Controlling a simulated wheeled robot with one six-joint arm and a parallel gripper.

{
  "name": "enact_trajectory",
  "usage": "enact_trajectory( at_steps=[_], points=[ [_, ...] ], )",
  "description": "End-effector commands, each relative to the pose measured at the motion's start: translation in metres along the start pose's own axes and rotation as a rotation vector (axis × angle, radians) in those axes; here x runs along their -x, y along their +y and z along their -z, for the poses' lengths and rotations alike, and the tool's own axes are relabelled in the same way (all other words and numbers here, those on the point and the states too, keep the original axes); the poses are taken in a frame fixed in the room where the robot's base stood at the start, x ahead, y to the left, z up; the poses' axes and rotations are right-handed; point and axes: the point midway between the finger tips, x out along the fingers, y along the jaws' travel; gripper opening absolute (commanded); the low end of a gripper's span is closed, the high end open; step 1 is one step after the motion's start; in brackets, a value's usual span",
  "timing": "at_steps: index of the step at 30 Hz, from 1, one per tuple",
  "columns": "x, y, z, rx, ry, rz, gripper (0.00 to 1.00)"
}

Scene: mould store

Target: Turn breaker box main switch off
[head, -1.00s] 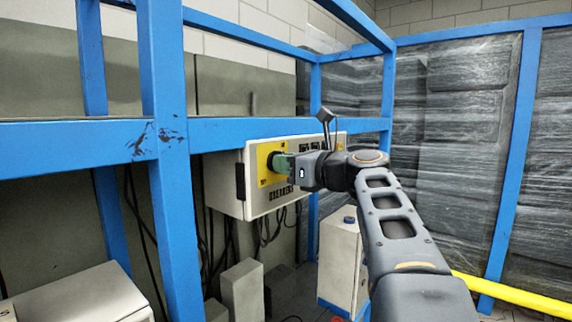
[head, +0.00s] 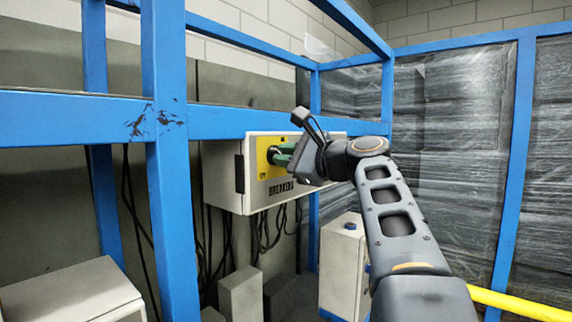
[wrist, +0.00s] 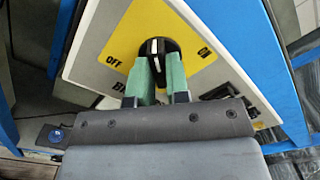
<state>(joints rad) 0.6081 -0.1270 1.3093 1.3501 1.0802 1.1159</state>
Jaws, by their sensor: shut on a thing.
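The breaker box (head: 223,178) is a pale box behind the blue frame, with a yellow plate (head: 264,172) on its front. In the wrist view the main switch (wrist: 152,50) is a round black knob with white marks on its grip. An OFF label (wrist: 113,64) lies to its left and another small label (wrist: 205,50) to its right. My gripper (wrist: 153,78) has its green fingers shut on the knob's grip, one on each side. The box looks tilted in the wrist view. In the head view my gripper (head: 284,160) hides part of the plate.
A blue rail (head: 240,127) crosses just above the box, and a blue post (head: 170,190) stands left of it. Dark cables (head: 207,240) hang below. Pale cabinets (head: 343,262) stand low down, and wrapped stacks (head: 460,150) fill the right.

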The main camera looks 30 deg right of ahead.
Motion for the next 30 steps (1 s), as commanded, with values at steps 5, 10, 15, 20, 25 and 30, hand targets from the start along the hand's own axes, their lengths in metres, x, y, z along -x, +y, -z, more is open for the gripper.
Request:
enact_trajectory(
  at_steps=[5,10,15,20,25,30],
  points=[
    [0.0,0.0019,0.0013,0.167,-0.001,0.002,0.0],
    [-0.0001,0.0018,0.0017,0.319,0.0,0.001,0.0],
    [0.0,0.0015,0.0012,0.451,0.0,0.001,0.0],
    [-0.0001,0.0013,0.001,0.55,0.0,0.001,0.0],
    [-0.0001,0.001,0.0008,0.624,0.0,0.0,0.0],
    [0.0,0.0007,0.0005,0.668,0.0,0.0,0.0]
  ],
)
